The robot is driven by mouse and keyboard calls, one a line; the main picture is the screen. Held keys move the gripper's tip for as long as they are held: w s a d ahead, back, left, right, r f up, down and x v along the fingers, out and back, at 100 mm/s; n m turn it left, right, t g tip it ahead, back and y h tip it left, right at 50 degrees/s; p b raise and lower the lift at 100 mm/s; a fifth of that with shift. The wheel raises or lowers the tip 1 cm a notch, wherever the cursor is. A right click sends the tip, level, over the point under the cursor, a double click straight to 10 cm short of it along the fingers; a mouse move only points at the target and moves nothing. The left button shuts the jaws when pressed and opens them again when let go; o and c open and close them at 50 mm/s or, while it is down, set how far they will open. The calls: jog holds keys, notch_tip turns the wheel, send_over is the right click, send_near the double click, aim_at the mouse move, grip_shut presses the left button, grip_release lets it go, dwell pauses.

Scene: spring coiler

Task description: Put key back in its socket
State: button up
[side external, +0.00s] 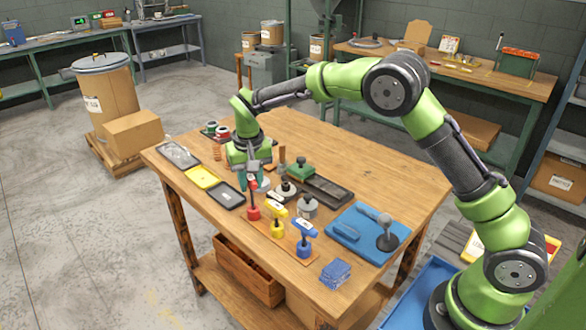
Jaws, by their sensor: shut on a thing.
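A wooden strip (288,245) near the table's front edge carries a red socket (253,213), a yellow socket (277,230) and a blue socket (304,250). A yellow T-handled key (275,209) stands upright in the yellow socket, and a blue T-handled key (306,228) stands in the blue one. My gripper (251,182) points down over the red socket, shut on a red key (252,190). The fingers partly hide the red key. I cannot tell whether its lower end is inside the red socket or just above it.
Left of the sockets lie a black tray (227,195), a yellow tray (202,177) and a grey tray (178,155). Grey weights (307,207) and a dark tray (328,190) stand close behind. A blue mat (368,234) with tools lies right. The table's back right is clear.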

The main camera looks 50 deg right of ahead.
jog(key=shift+f, duration=1.8)
dwell(1.0)
dwell(0.4)
jog(key=o, duration=1.3)
jog(key=shift+r, duration=0.1)
jog(key=shift+r, duration=5.55)
